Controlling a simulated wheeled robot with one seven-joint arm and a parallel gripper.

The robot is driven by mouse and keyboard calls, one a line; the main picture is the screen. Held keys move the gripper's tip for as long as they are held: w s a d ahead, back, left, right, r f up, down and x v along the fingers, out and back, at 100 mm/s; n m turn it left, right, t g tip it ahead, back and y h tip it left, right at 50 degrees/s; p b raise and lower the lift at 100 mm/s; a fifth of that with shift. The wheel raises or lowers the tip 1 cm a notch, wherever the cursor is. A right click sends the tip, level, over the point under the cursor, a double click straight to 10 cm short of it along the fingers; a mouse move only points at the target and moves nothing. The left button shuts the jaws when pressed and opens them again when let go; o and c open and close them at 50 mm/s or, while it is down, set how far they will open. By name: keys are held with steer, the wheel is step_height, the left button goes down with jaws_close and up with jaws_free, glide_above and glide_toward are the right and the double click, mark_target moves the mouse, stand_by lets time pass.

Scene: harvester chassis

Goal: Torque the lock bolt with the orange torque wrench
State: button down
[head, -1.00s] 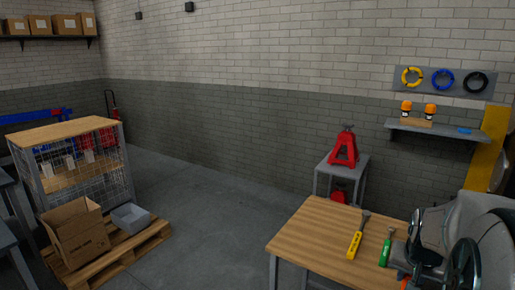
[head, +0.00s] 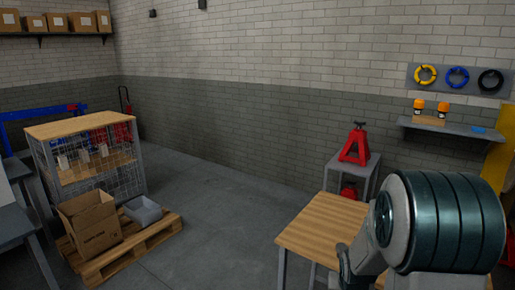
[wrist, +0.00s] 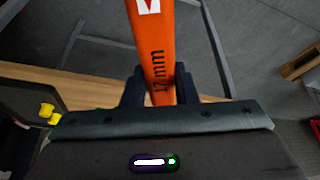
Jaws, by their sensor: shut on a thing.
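My gripper (wrist: 158,88) is shut on the orange torque wrench (wrist: 153,45) in the wrist view. The wrench's flat orange handle, marked "17 mm" with a white label above, runs up out of the picture between the two dark fingers. Its head is out of view. In the head view my arm fills the lower right, and neither the gripper fingers nor the wrench can be made out there. The lock bolt shows in neither view.
The wooden workbench (head: 318,225) lies partly behind my arm. A red jack stand (head: 355,145) stands on a small grey table behind it. A pallet (head: 135,252) holds an open cardboard box (head: 88,222) and a grey bin (head: 143,211). The floor between is clear.

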steer(key=a+f+n+y, duration=0.1)
steer(key=a+f+n, duration=0.1)
steer(key=a+f, duration=0.6)
steer(key=shift+a+f+n, duration=0.2)
steer(key=shift+a+n, duration=0.1)
steer(key=shift+a, duration=0.5)
